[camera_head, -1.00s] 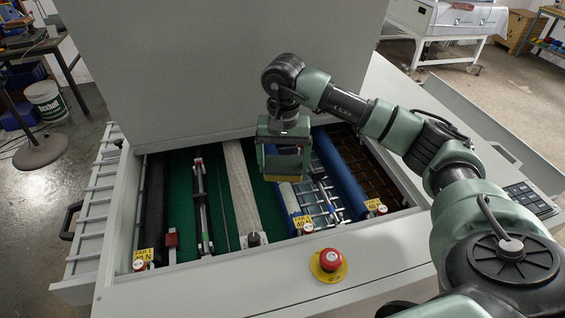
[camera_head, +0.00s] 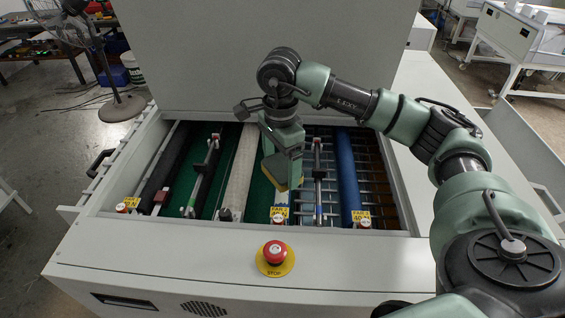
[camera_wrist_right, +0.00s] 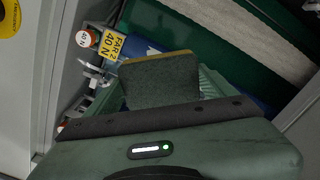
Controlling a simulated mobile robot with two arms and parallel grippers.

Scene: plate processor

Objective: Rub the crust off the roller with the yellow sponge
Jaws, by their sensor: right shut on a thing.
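My right gripper (camera_head: 284,172) is shut on the yellow sponge (camera_head: 297,181), inside the open machine bay. In the right wrist view the sponge (camera_wrist_right: 160,80) shows a dark green face with a yellow edge between the fingers. A blue roller (camera_wrist_right: 136,48) with a pale patch lies just beyond it, partly hidden by the sponge. I cannot tell whether they touch. Other rollers are a black one (camera_head: 166,165) at left, a beige one (camera_head: 238,168) left of the gripper, and a blue one (camera_head: 347,172) at right. My left gripper is not in view.
The machine's front panel (camera_head: 370,265) carries a red stop button (camera_head: 275,252). Yellow force labels (camera_head: 279,212) mark the roller ends along the front rim. A tall grey housing (camera_head: 270,60) rises behind the bay.

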